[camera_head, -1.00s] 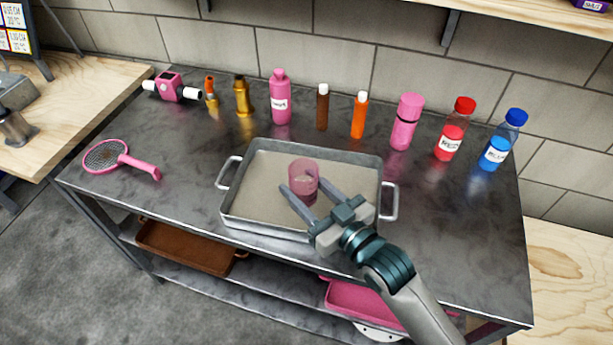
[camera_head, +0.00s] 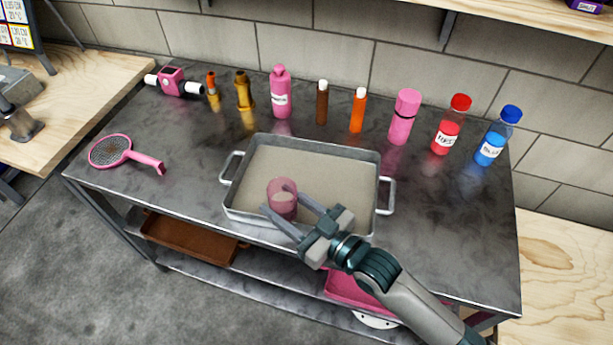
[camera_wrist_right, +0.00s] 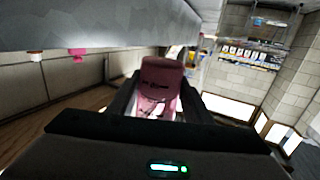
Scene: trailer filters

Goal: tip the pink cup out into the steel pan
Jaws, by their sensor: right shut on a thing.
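The pink cup (camera_head: 282,196) is translucent and holds something pale. My right gripper (camera_head: 276,198) is shut on it, with one finger on either side. The cup is over the front left part of the steel pan (camera_head: 330,172), which has two side handles and a pale beige inside. I cannot tell how high the cup is above the pan floor. In the right wrist view the cup (camera_wrist_right: 162,75) sits between the two dark fingers, with pale matter showing at its lower part. My left gripper is not in view.
Several bottles stand along the back of the dark table, among them a pink one (camera_head: 281,95), a red one (camera_head: 450,128) and a blue one (camera_head: 496,140). A pink strainer-like tool (camera_head: 112,152) lies at the left. The table beside the pan is clear.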

